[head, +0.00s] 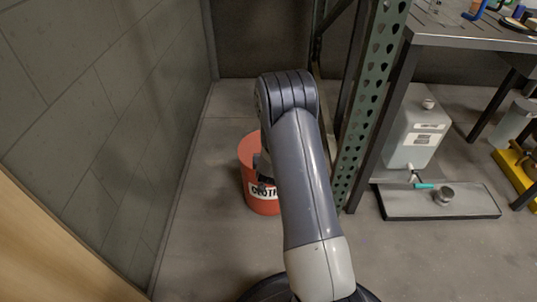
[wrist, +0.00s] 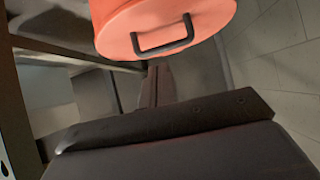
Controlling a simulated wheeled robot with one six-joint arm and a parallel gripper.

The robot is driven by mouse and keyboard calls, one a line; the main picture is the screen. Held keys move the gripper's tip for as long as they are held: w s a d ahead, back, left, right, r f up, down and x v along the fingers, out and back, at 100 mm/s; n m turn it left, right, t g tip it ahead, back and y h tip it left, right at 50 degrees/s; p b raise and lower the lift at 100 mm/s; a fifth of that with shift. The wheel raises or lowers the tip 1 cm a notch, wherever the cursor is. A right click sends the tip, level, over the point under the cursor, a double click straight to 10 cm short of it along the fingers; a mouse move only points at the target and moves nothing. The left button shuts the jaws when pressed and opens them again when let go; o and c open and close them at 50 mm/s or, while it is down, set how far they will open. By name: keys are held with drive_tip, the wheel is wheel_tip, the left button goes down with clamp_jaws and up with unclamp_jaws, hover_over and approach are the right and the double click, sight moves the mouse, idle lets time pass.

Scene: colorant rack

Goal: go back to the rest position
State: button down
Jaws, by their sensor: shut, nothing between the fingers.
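My gripper (wrist: 157,73) shows in the wrist view as two dark narrow fingers together, with nothing between them. In that view an orange-red bin (wrist: 200,20) with a dark handle on its lid is at the top, beyond the fingertips. I cannot tell how far apart they are. In the head view the same bin (head: 247,150) stands on the floor, with a white label partly readable as "CLOTH". My arm covers its right side and hides most of the gripper there.
A green perforated rack post (head: 372,100) stands close to the right of my arm. Beyond it a white container (head: 415,125) with a tap stands by a grey floor tray (head: 440,212). A grey workbench (head: 470,38) is at upper right. A block wall (head: 90,110) bounds the left.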

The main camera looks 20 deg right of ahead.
drive_tip(key=s+a+f, duration=0.2)
drive_tip(key=s+f, duration=0.1)
drive_tip(key=s, duration=0.2)
drive_tip(key=shift+s+a+f+p, duration=0.15)
drive_tip(key=shift+s+f+p, duration=0.15)
drive_tip(key=shift+p, duration=0.1)
drive_tip(key=w+d+r, duration=0.1)
drive_tip(key=w, duration=0.1)
drive_tip(key=w+d+r+b, duration=0.1)
drive_tip(key=w+r, duration=0.1)
drive_tip(key=w, duration=0.1)
drive_tip(key=w+d+r, duration=0.1)
drive_tip(key=w+r, duration=0.1)
drive_tip(key=w, duration=0.1)
drive_tip(key=shift+d, duration=0.2)
wheel_tip(320, 180, down, 3)
drive_tip(key=shift+b, duration=0.65)
drive_tip(key=shift+f, duration=0.65)
drive_tip(key=shift+a, duration=0.1)
